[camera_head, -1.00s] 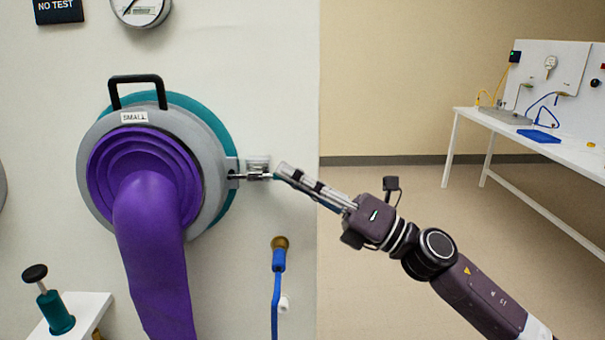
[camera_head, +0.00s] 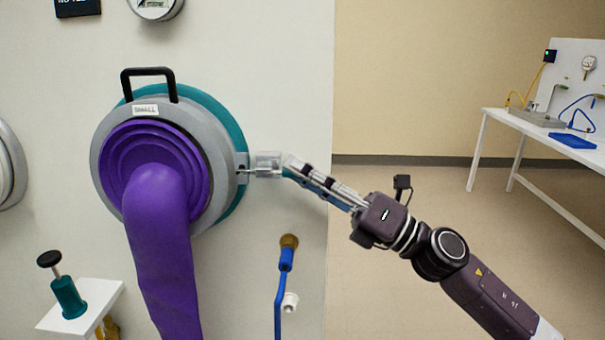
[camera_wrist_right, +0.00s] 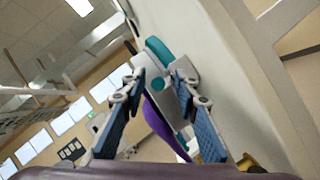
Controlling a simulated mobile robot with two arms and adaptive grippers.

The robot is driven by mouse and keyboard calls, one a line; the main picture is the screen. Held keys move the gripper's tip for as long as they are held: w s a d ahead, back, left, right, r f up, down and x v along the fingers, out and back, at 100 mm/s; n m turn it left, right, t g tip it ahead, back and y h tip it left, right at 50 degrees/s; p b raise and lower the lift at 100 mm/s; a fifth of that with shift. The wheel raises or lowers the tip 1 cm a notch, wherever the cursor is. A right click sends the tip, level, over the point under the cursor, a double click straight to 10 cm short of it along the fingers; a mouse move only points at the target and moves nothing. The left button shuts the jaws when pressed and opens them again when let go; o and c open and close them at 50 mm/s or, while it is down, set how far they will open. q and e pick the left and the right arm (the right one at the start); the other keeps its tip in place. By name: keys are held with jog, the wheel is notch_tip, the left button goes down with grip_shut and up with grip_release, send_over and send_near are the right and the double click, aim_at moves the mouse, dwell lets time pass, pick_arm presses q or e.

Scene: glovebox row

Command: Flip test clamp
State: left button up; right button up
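The test clamp (camera_head: 250,171) is a small metal latch with a rod on the right edge of the grey ring (camera_head: 223,150) of the purple glove port. A pale, clear-looking block (camera_head: 268,160) sits at its outer end. My right gripper (camera_head: 289,170) is just right of this block, fingers pointing left at it; contact cannot be told. In the right wrist view my right gripper (camera_wrist_right: 160,80) has its blue-padded fingers apart, with a grey piece bearing a teal disc (camera_wrist_right: 158,83) showing between or beyond the tips. My left gripper is not in view.
The purple glove (camera_head: 160,240) hangs from the port, with a black handle (camera_head: 148,72) above. A blue hose with a brass fitting (camera_head: 289,241) is below the clamp. A teal plunger (camera_head: 67,297) stands on a white shelf at lower left. Floor is open at right.

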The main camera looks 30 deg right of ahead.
jog(key=shift+s, duration=0.1)
jog(key=v, duration=1.2)
dwell(0.7)
